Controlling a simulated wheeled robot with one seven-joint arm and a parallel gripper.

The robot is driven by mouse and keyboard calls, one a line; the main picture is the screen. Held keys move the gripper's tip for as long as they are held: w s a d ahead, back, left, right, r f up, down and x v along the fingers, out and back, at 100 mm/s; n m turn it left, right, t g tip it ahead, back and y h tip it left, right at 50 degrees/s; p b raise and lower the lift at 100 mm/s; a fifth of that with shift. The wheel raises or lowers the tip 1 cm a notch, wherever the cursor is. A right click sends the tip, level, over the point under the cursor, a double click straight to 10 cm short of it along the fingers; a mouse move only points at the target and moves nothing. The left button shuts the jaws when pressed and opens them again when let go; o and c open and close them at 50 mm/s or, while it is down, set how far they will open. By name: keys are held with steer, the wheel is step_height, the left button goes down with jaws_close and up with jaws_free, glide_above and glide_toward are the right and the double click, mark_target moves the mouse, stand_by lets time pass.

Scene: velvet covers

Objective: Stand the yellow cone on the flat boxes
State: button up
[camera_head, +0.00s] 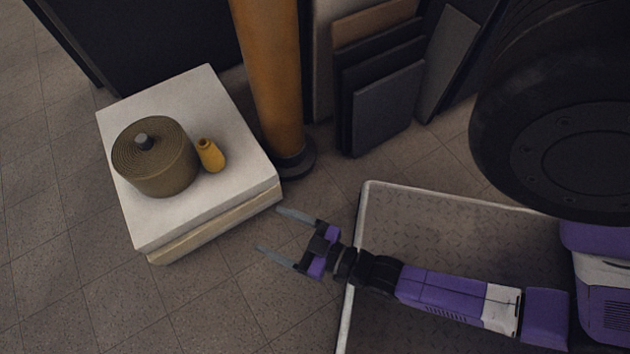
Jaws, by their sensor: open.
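The yellow cone (211,157) is small and tapered, with a dark spot at its narrow top. It appears upright on the flat boxes (208,92), close to the right side of a brown coiled roll; I cannot tell if they touch. The boxes are a low stack, a white one over a tan one, on the tiled floor. My gripper (268,228) is open and empty, with its two thin fingers spread. It is to the right of the boxes' near right corner, pointing left, apart from the cone.
The brown roll (165,169) takes up the left part of the box top. An orange post (270,80) stands behind the right edge. Dark panels (388,107) lean at the back. A tread-plate platform (450,215) lies under my arm. A large dark wheel-like thing (560,110) fills the upper right.

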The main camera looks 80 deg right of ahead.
steer(key=s+a+r+n+y, duration=0.1)
steer(key=s+r, duration=0.3)
steer(key=r, duration=0.4)
steer(key=s+r+n+g+y, duration=0.1)
steer(key=s+r+y, duration=0.2)
steer(key=r, duration=0.5)
steer(key=shift+s+a+r+n+g, duration=0.3)
steer(key=shift+s+a+r+n, duration=0.1)
steer(key=shift+s, duration=0.4)
step_height(320, 180, up, 42)
steer(key=p, duration=4.1)
steer(key=shift+f+p, duration=0.15)
steer(key=shift+p, duration=0.25)
